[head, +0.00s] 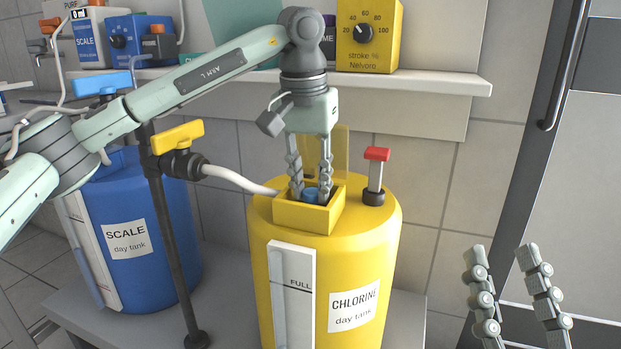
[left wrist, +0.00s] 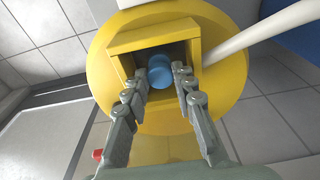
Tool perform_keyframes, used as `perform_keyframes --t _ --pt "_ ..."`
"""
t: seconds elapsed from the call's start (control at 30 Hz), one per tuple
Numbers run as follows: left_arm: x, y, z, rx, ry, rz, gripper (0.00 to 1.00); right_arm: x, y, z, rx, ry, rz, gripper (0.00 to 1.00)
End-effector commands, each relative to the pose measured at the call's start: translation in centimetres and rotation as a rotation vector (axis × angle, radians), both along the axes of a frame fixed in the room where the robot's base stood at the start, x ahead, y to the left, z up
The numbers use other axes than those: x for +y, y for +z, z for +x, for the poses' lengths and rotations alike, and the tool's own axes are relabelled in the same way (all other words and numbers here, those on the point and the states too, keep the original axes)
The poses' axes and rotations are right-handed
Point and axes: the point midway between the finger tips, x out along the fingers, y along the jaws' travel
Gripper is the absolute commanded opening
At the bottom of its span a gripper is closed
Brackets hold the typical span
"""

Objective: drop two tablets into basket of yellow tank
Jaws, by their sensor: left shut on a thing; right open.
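The yellow tank (head: 330,255), labelled CHLORINE day tank, stands in the middle of the head view. Its square yellow basket (head: 305,216) sits on top, with the lid (head: 328,150) standing up behind it. My left gripper (head: 311,195) points down into the basket mouth, shut on a blue tablet (head: 312,195). The left wrist view shows the tablet (left wrist: 160,72) between the fingertips, within the basket opening (left wrist: 124,70). The basket floor is mostly hidden, so I cannot tell whether another tablet lies there. My right gripper (head: 510,255) is open and empty, right of the tank.
A red-handled fitting (head: 376,170) stands on the tank top, right of the basket. A white hose (head: 235,178) reaches the tank from a yellow-handled valve (head: 178,137). A blue SCALE tank (head: 150,240) stands left. A shelf (head: 430,82) with pumps runs behind.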

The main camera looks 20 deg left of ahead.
Motion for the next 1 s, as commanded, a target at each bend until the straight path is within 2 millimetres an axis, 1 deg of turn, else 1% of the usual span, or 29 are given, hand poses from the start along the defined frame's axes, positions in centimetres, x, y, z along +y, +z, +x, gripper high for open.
perform_keyframes --t 0.1,0.27,0.63,1.0 --pt "0.02 -0.46 0.00 0.000 0.000 0.000 0.10 -0.17 0.34 -0.21 -0.029 -0.003 0.010 0.41" --pt "0.01 -0.56 -0.01 0.000 0.000 0.000 0.10 -0.25 0.56 -0.31 -0.043 -0.004 0.014 0.41" --pt "0.01 -0.59 -0.01 0.001 0.000 0.000 0.10 -0.25 0.53 -0.31 -0.042 -0.004 0.013 0.41" --pt "0.00 -1.02 -0.02 0.001 0.000 0.000 0.10 -0.25 0.37 -0.30 -0.041 -0.004 0.013 0.41"
